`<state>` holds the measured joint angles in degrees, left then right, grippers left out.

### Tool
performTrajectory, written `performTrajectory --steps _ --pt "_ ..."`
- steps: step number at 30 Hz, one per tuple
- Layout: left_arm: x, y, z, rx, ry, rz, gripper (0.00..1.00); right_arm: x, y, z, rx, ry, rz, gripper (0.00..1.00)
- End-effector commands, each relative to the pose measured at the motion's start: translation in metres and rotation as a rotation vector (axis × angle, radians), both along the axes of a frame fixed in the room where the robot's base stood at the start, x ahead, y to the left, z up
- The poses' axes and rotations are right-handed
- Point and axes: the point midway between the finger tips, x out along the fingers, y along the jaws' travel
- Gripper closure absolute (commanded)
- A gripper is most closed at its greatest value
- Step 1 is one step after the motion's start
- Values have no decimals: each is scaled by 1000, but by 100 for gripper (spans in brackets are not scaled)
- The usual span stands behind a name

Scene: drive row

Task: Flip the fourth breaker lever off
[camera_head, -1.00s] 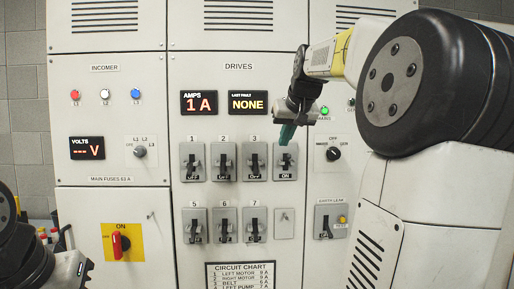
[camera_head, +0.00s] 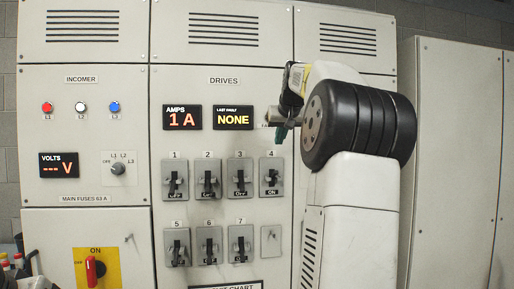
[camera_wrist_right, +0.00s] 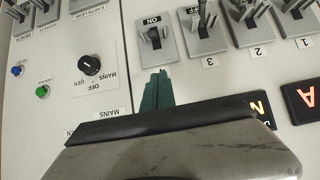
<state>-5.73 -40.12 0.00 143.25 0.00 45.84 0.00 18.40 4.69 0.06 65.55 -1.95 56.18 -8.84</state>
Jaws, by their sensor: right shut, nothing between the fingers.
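The fourth breaker (camera_head: 272,177) is at the right end of the upper row, marked 4, with a dark lever and an ON label. In the right wrist view the same breaker (camera_wrist_right: 157,38) appears upside down, its ON label readable. My right gripper (camera_head: 281,136) is shut and empty, its teal fingertips above the fourth breaker and apart from its lever. In the right wrist view the teal fingertips (camera_wrist_right: 156,92) are together, just below the breaker in the picture. My left gripper is not clearly in view.
Breakers 1 (camera_head: 174,180), 2 (camera_head: 207,180) and 3 (camera_head: 240,178) stand left of the fourth, with OFF labels. More breakers and a blank plate (camera_head: 271,242) lie below. A MAINS/GEN selector (camera_wrist_right: 89,66) shows in the wrist view. The amps display (camera_head: 182,118) reads 1 A.

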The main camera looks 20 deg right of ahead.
Motion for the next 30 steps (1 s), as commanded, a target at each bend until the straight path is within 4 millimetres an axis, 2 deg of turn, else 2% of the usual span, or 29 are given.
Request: performTrajectory --steps 12,15,21,30 --pt "0 0 0 0 0 0 100 66 -16 -58 1 3 1 100" --pt "0 0 0 0 1 0 100 56 -14 -68 0 2 0 100" --pt "0 0 0 0 0 0 100 49 -11 -85 0 1 1 100" --pt "0 0 0 0 0 0 100 47 -11 -89 1 0 1 100"
